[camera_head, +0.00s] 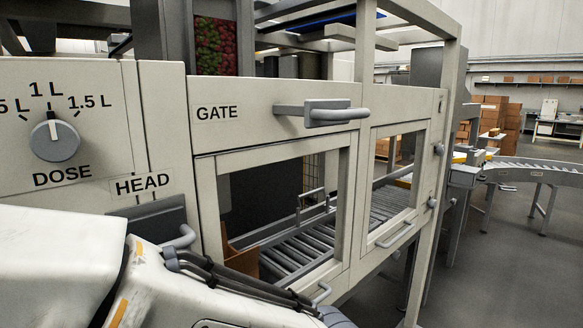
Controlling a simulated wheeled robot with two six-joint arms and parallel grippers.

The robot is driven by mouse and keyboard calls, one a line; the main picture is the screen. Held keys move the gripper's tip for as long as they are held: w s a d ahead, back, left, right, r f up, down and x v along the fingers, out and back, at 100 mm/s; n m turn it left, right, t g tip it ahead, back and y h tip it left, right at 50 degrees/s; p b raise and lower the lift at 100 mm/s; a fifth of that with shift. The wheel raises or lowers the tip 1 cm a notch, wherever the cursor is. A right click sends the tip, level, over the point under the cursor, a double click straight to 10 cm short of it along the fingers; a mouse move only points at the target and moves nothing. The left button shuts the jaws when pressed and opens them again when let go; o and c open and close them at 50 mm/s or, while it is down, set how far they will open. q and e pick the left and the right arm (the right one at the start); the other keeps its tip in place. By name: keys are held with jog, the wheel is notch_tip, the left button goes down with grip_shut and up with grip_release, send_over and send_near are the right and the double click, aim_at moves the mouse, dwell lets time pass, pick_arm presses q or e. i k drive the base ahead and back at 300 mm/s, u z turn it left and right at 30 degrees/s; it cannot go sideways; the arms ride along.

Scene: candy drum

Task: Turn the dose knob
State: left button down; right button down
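The dose knob (54,140) is a round grey dial on the cream panel at the left. Its white pointer mark points up, close to the 1 L label (46,89). The 1.5 L label (90,101) is to its right, and a partly cut-off label ending in 5 L is at the left edge. The DOSE label (62,176) is below the knob. Nothing touches the knob. A white arm link of mine with black cables fills the lower left. Neither gripper shows.
A GATE panel with a grey handle (326,113) juts out right of the knob. Below it, windowed doors show a roller conveyor (300,250) and part of a brown box (240,258). A dark HEAD bracket with a handle (180,238) sits close to my arm. Open floor lies at the right.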

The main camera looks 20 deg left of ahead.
aim_at(53, 140)
jog(key=u, duration=1.3)
jog(key=k, duration=0.65)
jog(key=z, duration=0.1)
